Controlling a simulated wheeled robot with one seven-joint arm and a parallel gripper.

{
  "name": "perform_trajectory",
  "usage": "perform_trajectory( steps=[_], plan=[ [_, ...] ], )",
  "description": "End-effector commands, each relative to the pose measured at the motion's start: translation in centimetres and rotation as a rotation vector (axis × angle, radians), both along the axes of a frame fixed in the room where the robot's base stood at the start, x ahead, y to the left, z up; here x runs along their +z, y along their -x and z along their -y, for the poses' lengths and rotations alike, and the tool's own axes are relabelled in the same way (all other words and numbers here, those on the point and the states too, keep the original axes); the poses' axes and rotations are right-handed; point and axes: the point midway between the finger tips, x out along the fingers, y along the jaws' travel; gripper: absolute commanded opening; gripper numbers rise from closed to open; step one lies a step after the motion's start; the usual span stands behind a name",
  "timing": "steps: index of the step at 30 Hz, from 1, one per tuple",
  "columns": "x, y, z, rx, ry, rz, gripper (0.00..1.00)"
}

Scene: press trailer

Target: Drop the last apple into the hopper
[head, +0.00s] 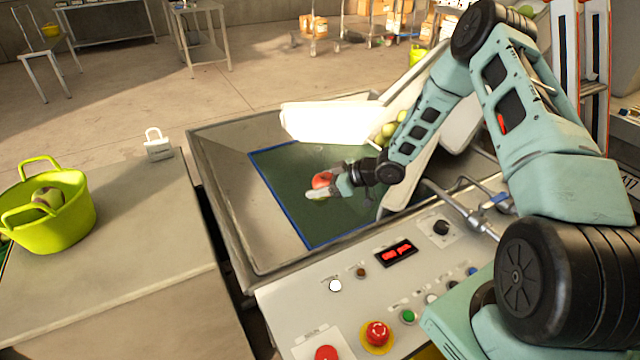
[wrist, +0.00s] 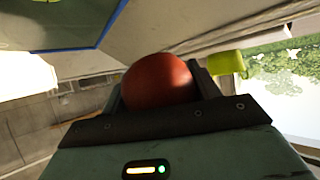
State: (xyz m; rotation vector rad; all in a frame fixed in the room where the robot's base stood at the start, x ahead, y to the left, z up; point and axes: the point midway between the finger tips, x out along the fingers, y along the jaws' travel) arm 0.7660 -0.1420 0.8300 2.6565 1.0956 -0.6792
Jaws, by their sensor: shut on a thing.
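A red apple (head: 322,180) is held in my gripper (head: 330,187), which is shut on it. The apple also shows between the fingers in the wrist view (wrist: 158,82). My gripper is over the hopper (head: 222,170), a wide grey metal tray with a dark green bed (head: 300,165) edged in blue. The apple appears to be above the green bed; its exact height is hard to tell. Several yellow-green fruits (head: 388,132) show at the hopper's far right, partly hidden by my arm.
A control panel with an emergency stop (head: 377,333) and a red display (head: 397,252) lies at the hopper's near side. A yellow-green tub (head: 52,205) with a brownish round thing inside stands on the left bench (head: 130,240). A white padlock-shaped object (head: 157,146) stands near the bench's far edge.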

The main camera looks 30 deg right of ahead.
Motion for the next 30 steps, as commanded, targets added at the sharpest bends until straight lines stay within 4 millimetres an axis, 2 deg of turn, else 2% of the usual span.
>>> perform_trajectory(
  steps=[1,3,4,12,17,30],
  plan=[
    [0.1,0.0,0.0,0.000,-0.001,0.001,0.64],
    [0.1,0.0,0.0,0.000,-0.001,0.001,0.83],
    [0.1,0.0,0.0,0.000,-0.001,0.001,0.87],
    [0.0,0.1,0.1,0.000,0.001,-0.001,0.87],
    [0.6,0.8,0.9,-0.002,0.001,0.000,0.87],
    [5.3,6.8,7.0,-0.003,0.004,0.002,0.87]
  ],
)
